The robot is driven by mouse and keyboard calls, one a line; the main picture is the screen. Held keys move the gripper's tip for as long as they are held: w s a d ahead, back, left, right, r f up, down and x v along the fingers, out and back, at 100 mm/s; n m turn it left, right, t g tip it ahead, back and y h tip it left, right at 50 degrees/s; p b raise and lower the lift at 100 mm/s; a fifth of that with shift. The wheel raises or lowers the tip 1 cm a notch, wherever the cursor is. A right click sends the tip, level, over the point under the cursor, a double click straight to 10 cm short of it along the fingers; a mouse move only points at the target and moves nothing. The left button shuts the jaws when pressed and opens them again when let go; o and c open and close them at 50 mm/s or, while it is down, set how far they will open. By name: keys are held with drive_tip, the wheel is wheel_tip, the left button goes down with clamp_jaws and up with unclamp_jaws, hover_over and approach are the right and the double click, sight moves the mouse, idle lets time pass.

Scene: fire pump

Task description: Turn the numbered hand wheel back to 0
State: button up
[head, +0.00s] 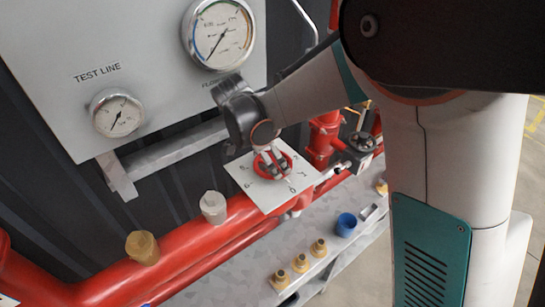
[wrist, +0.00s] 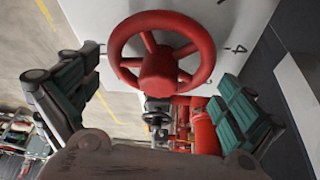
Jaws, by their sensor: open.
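The red numbered hand wheel (wrist: 161,52) is large in the wrist view, with spokes and a round hub. Behind it is a white plate (wrist: 270,12) with dark figures; a 4 shows to the right of the rim. In the head view the wheel (head: 286,158) sits on its white number plate (head: 248,180), partly hidden by my gripper (head: 272,160). In the wrist view my gripper (wrist: 160,100) is open, its green-padded fingers spread wide on either side of the wheel's near part.
A panel marked TEST LINE holds a large gauge (head: 219,34) and a small gauge (head: 117,113). A red pipe (head: 190,235) runs below. A dark valve wheel (head: 363,141) is to the right. Brass fittings (head: 281,280) and a blue cup (head: 346,224) stand on a grey shelf.

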drive_tip(key=shift+r+p, duration=2.15)
drive_tip(key=shift+r, duration=1.4)
